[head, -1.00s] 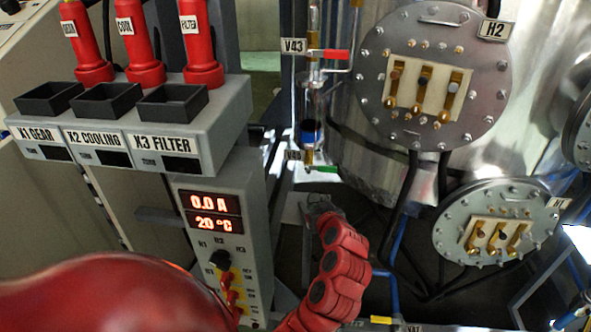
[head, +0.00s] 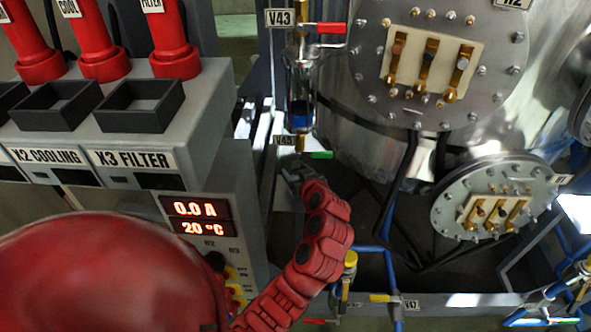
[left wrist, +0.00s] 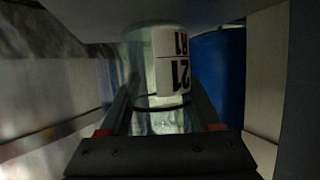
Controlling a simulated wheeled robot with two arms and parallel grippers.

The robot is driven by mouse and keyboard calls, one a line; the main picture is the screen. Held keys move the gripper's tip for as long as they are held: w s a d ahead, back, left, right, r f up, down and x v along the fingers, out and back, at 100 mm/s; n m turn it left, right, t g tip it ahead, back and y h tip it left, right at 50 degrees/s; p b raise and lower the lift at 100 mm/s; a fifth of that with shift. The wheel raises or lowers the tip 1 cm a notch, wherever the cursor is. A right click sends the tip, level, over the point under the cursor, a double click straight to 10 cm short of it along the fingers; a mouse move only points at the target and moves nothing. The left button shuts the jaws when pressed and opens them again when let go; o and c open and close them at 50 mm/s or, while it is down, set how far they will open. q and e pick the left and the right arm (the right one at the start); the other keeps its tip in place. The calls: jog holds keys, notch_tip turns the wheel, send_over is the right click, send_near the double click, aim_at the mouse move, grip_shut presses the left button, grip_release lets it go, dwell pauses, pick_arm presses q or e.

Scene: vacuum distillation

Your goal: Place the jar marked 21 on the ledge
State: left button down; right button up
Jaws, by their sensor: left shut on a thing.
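The jar marked 21 (left wrist: 143,75) shows in the left wrist view as a clear glass vessel with a white label, between the two dark fingers of my left gripper (left wrist: 160,100). My left gripper is shut on it. In the head view my left gripper (head: 293,176) is just below the V45 tag, near the green-handled valve. I cannot make out the jar there. I cannot tell which surface is the ledge. My right gripper is in neither view.
A glass vessel with blue liquid (head: 301,108) hangs between valves V43 and V45 above my gripper. A large steel tank (head: 350,150) with round bolted flanges stands right. The X3 FILTER console (head: 200,150) stands left. Blue pipes (head: 390,265) and valve V47 are lower right.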

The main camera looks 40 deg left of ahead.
pick_arm(q)
jog(key=shift+a+f, duration=0.1)
jog(key=shift+f, duration=0.15)
jog(key=shift+c, duration=0.5)
grip_release()
jog(key=shift+r, duration=0.1)
jog(key=shift+r, duration=0.15)
jog(key=shift+s+d+r, duration=0.1)
jog(key=shift+d, duration=0.1)
jog(key=p+v, duration=0.1)
jog(key=v, duration=1)
jog(key=shift+s+d+p, duration=0.15)
jog(key=shift+d+p, duration=0.05)
jog(key=shift+p, duration=0.1)
jog(key=shift+r, duration=0.1)
